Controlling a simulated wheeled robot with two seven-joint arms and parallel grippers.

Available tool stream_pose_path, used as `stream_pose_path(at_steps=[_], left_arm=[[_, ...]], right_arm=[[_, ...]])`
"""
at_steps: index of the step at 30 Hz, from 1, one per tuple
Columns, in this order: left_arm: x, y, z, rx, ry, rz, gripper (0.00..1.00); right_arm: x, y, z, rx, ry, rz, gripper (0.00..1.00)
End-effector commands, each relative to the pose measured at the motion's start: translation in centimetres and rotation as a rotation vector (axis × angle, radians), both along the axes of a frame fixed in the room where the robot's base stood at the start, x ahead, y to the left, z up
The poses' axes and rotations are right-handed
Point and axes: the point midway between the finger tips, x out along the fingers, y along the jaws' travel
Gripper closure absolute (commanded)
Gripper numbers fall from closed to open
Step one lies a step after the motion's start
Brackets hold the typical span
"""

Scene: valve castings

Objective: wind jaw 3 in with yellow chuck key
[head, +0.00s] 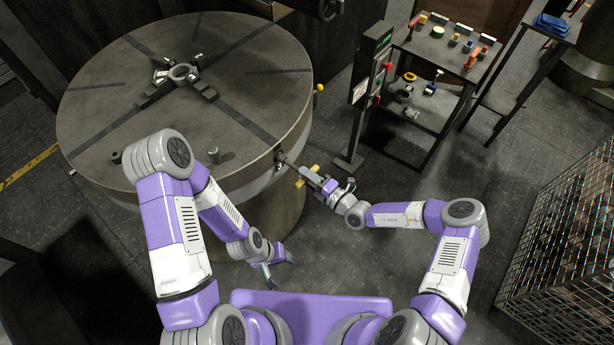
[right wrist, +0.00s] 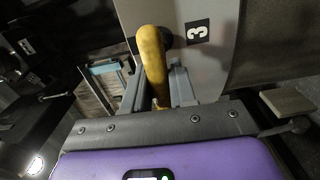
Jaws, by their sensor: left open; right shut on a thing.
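The yellow chuck key (head: 313,169) is at the near right rim of the round chuck table (head: 110,125). Its shaft points at a dark socket (head: 279,157) and appears to meet it; the depth is hidden. My right gripper (head: 308,177) is shut on the key. In the right wrist view the yellow key bar (right wrist: 150,50) stands at the rim beside a number 3 label (right wrist: 197,32). A jaw (head: 206,91) lies on the slot running toward that socket, close to the ring-shaped casting (head: 182,73). My left gripper (head: 278,262) is open and empty, below the table's near edge.
A control post (head: 368,75) with a red button stands right of the table. Behind it is a shelf cart (head: 440,60) with small coloured parts. A wire cage (head: 565,235) stands at the right. A grey peg (head: 213,154) stands on the table's near edge.

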Motion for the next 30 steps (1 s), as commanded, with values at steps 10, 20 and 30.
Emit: stream_pose_path(at_steps=[10,20,30], left_arm=[[0.0,0.0,0.2,0.0,0.0,0.0,0.45],[0.0,0.0,0.9,0.0,0.0,0.0,0.45],[0.0,0.0,1.4,0.0,0.0,0.0,0.45]], right_arm=[[-0.1,-0.3,0.3,0.004,-0.007,-0.003,1.0],[-1.3,-1.9,0.2,0.0,-0.006,-0.002,1.0],[-2.4,-3.2,0.2,-0.001,-0.006,0.0,1.0]])
